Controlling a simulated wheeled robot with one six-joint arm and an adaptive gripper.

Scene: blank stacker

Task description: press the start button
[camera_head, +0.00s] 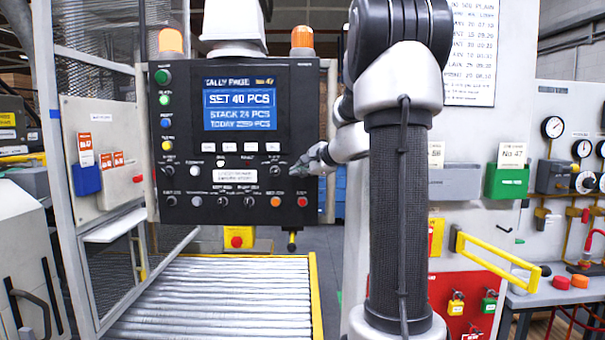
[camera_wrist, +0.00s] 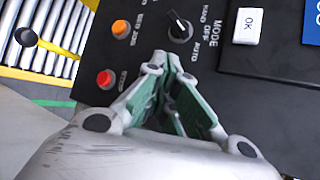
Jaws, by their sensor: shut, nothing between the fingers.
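The black control panel (camera_head: 335,120) stands upright above the roller bed. Two green buttons, an upper one (camera_head: 162,76) and a lower one (camera_head: 165,99), sit at its upper left; their labels are too small to read, so I cannot tell which is the start button. My gripper (camera_head: 296,170) is in front of the panel's right side, well right of the green buttons. In the wrist view my gripper (camera_wrist: 163,68) is shut and empty, its tips near the MODE selector (camera_wrist: 179,25). An orange button (camera_wrist: 121,28) and a red STOP button (camera_wrist: 105,78) show beside it.
A lit screen (camera_head: 240,109) reads SET 40 PCS. Blue (camera_head: 166,122) and yellow (camera_head: 168,145) lights or buttons continue the left column. A white OK key (camera_wrist: 248,25) is near my gripper. A mesh guard (camera_head: 95,80) stands left; the roller bed (camera_head: 210,300) lies below.

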